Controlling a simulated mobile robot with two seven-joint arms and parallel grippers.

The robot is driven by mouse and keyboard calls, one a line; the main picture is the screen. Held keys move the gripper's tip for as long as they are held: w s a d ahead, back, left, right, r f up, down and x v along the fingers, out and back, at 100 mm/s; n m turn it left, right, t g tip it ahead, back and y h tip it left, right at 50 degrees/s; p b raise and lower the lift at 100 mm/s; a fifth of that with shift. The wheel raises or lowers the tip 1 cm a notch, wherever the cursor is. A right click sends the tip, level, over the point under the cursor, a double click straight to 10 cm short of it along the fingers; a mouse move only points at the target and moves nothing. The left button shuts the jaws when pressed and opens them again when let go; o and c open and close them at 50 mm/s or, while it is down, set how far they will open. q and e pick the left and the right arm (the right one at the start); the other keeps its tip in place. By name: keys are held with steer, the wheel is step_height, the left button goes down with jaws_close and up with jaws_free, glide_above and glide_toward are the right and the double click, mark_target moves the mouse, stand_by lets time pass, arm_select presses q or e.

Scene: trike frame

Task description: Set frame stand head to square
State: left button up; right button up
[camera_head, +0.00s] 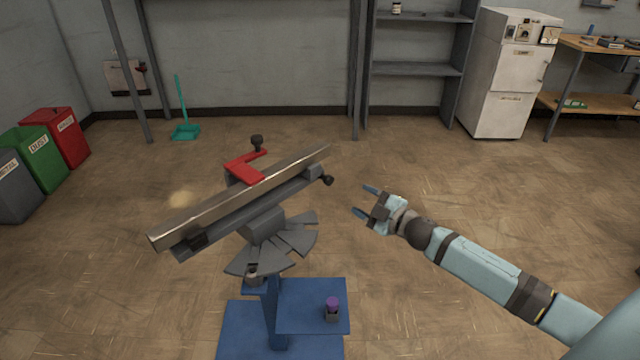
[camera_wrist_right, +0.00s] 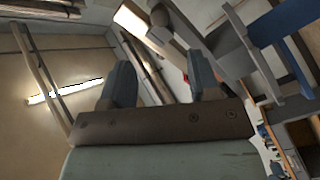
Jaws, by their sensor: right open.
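The frame stand is in the middle of the head view, with a blue base (camera_head: 235,330) and a grey fan-shaped plate (camera_head: 290,245) under its head. The stand head (camera_head: 240,210) is a long grey bar carrying a square metal tube (camera_head: 205,215); it runs diagonally, its right end farther away. A red clamp piece (camera_head: 243,170) with a dark knob (camera_head: 257,142) sits on it. Another dark knob (camera_head: 327,180) is at the right end. My right gripper (camera_head: 364,201) is open and empty, right of that knob and apart from it. My left gripper is not in view.
A small purple-topped item (camera_head: 332,304) stands on the blue shelf (camera_head: 300,290). Red (camera_head: 65,140), green (camera_head: 42,158) and grey bins stand at the left. A white cabinet (camera_head: 505,75) and a workbench are at the back right. The floor around the stand is clear.

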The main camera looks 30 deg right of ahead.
mark_target(331, 182)
steer(key=b+x, duration=0.2)
steer(key=x, duration=1)
steer(key=shift+w, duration=0.35)
steer(key=shift+a, duration=0.1)
steer(key=c, duration=1)
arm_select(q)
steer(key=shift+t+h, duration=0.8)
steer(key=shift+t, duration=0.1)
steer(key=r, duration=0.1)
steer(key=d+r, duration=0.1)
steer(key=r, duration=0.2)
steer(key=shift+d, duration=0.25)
arm_select(e)
jaws_close()
